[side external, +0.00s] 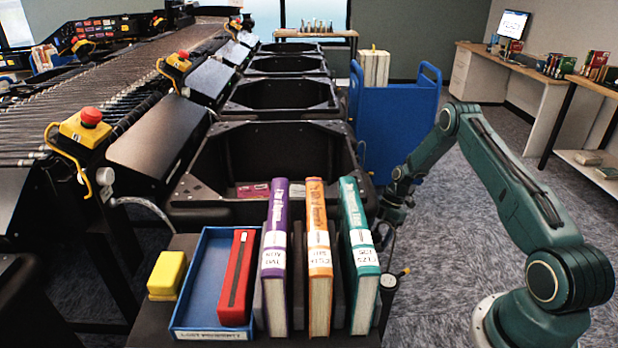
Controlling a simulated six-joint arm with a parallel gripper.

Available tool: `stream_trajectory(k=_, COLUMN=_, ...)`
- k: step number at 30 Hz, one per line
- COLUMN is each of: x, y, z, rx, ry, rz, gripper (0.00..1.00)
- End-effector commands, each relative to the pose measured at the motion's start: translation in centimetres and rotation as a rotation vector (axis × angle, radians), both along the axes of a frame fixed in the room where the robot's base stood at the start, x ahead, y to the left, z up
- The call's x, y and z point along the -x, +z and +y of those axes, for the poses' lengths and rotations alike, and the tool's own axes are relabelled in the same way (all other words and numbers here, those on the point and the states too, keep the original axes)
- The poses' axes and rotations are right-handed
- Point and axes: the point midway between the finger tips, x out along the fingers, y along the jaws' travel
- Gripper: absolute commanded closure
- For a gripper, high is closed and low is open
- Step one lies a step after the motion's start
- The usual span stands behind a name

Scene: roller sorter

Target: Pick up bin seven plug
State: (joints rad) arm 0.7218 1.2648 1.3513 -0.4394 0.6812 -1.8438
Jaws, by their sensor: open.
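My gripper (385,230) hangs at the end of my green arm, just behind and right of the row of upright books. Its jaws are open and partly hidden by the teal book. A small dark part with a yellow tip (405,271) shows just below and right of my gripper, by a thin dark cord; I cannot tell whether it is the bin seven plug. A white connector (105,176) with a grey cord shows at the sorter's side on the left. No label reading bin seven is legible.
Purple (275,255), orange (319,255) and teal (360,250) books stand in front. A blue tray (196,290) holds a red object (236,280), beside a yellow block (167,273). Black bins (275,132) line the sorter. A blue cart (400,120) stands behind; carpet at right is open.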

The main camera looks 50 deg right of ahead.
Motion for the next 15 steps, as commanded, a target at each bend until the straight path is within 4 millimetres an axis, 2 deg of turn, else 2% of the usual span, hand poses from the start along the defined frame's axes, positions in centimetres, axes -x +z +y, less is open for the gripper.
stream_trajectory(k=3, x=0.00, y=0.02, z=-0.01, rx=0.000, ry=0.000, rz=0.000, gripper=0.38)
stream_trajectory(k=11, x=0.00, y=0.03, z=-0.01, rx=0.000, ry=0.000, rz=0.000, gripper=0.89)
stream_trajectory(k=15, x=-0.01, y=0.04, z=-0.02, rx=0.000, ry=0.000, rz=0.000, gripper=0.91)
